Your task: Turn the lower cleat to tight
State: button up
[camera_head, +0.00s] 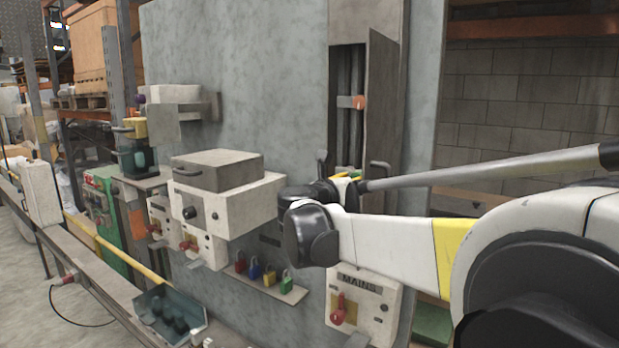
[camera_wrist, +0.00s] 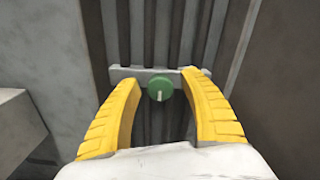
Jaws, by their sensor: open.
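The lower cleat in the wrist view is a green round knob (camera_wrist: 160,88) on a grey crossbar (camera_wrist: 122,73), set across dark vertical cables or slats. A pale mark on the knob's face points roughly straight up and down. My gripper (camera_wrist: 161,80) is open, with its two yellow fingers on either side of the knob and a gap on each side. I cannot tell from this view how far the fingertips are from the crossbar. In the head view, my gripper (camera_head: 343,177) is at the tall recess, and my arm hides most of the lower cleat. The upper cleat (camera_head: 349,102) has an orange knob.
An open metal door (camera_head: 383,110) stands to the right of the recess. A pale box (camera_head: 215,195) juts from the wall to the left. Below are several coloured padlocks (camera_head: 270,276) on a shelf and a MAINS switch box (camera_head: 363,305) with a red handle.

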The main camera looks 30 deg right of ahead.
jog(key=v, duration=1.1)
jog(key=shift+s+a, duration=0.2)
jog(key=shift+a, duration=0.15)
jog(key=w+a+f+n+t+y+b, duration=0.25)
jog(key=a+n+t+b, duration=0.2)
jog(key=n, duration=0.35)
jog(key=w+a+f+n+t+y+b, duration=0.1)
jog(key=w+a+n+t+y+b, duration=0.2)
jog(key=a+n+t, duration=0.35)
jog(key=s+a+f+n+y+b, duration=0.3)
jog(key=a+f+n+y+b, duration=0.5)
jog(key=a+f+n+y, duration=0.7)
jog(key=s+a+f+n+g+h+b, duration=0.1)
jog(key=s+f+n+g+b, duration=0.25)
jog(key=f+n, duration=0.45)
jog(key=s+f+n+g+h+b, duration=0.15)
jog(key=s+f+n, duration=0.25)
jog(key=f, duration=0.7)
jog(key=s+d+f+n+g+b, duration=0.1)
jog(key=s+f+n+g+b, duration=0.1)
jog(key=s+f, duration=0.3)
jog(key=s+d+f+n+g+h+b, duration=0.1)
jog(key=s+d+f+n+g+b, duration=0.1)
jog(key=s+f, duration=0.3)
notch_tip(320, 180, down, 5)
jog(key=shift+s+d+r+n+g, duration=0.2)
jog(key=shift+s+n+g, duration=0.25)
jog(key=shift+g, duration=0.45)
